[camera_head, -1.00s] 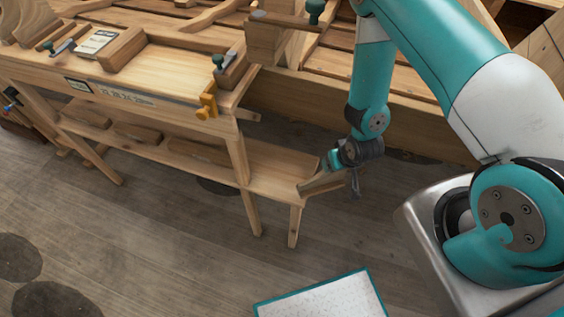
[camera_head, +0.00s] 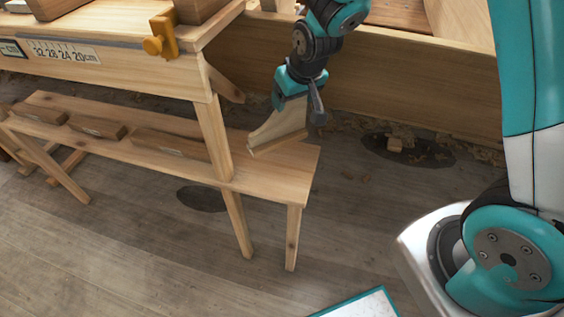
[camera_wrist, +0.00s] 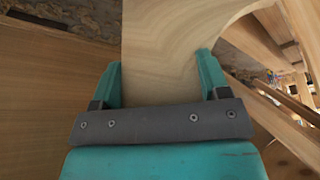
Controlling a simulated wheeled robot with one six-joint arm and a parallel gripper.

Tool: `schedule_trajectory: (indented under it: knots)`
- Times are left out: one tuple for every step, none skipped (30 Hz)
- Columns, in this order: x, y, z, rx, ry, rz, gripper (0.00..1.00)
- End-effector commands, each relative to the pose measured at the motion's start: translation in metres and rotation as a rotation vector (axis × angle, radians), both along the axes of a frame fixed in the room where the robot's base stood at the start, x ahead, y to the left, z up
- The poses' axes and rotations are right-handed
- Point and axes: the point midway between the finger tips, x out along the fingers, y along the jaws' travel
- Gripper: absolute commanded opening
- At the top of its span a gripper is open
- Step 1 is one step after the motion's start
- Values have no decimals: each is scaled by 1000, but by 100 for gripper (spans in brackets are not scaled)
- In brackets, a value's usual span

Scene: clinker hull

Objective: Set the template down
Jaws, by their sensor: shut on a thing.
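The template (camera_head: 279,126) is a pale wooden piece with a concave curved edge. My gripper (camera_head: 291,101) is shut on its upper part and holds it roughly upright over the right end of the low shelf (camera_head: 270,178). Its lower edge is at or just above the shelf; I cannot tell if it touches. In the wrist view the template (camera_wrist: 165,40) sits between the two teal fingers of my gripper (camera_wrist: 160,78), its curved edge to the right.
Several wooden blocks, one of them the long block (camera_head: 167,144), lie along the shelf to the left. The workbench (camera_head: 120,75) with a yellow clamp (camera_head: 160,38) stands above. A hull plank (camera_head: 400,85) runs behind. A white teal-edged panel (camera_head: 360,306) is at the bottom.

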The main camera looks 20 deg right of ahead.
Motion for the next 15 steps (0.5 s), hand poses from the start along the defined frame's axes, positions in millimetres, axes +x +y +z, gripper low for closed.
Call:
schedule_trajectory:
  knots:
    - [-1,0,-12,-1,8,0,27]
    - [-1,0,-18,-1,7,0,27]
    - [-1,0,-27,-1,9,0,27]
    - [-1,0,-32,-1,7,0,27]
    - [-1,0,-37,-1,8,0,27]
    - [-1,0,-43,-1,6,0,27]
    - [-1,0,-47,-1,6,0,27]
    - [-1,0,-50,-1,5,0,27]
    - [-1,0,-52,-1,4,0,27]
    - [0,0,-54,0,3,0,27]
    - [0,0,-56,0,3,0,27]
    - [-1,0,-60,-1,4,0,27]
    - [-1,0,-64,-1,5,0,27]
    - [-1,0,-67,-1,5,0,27]
    - [-1,0,-74,-1,5,0,27]
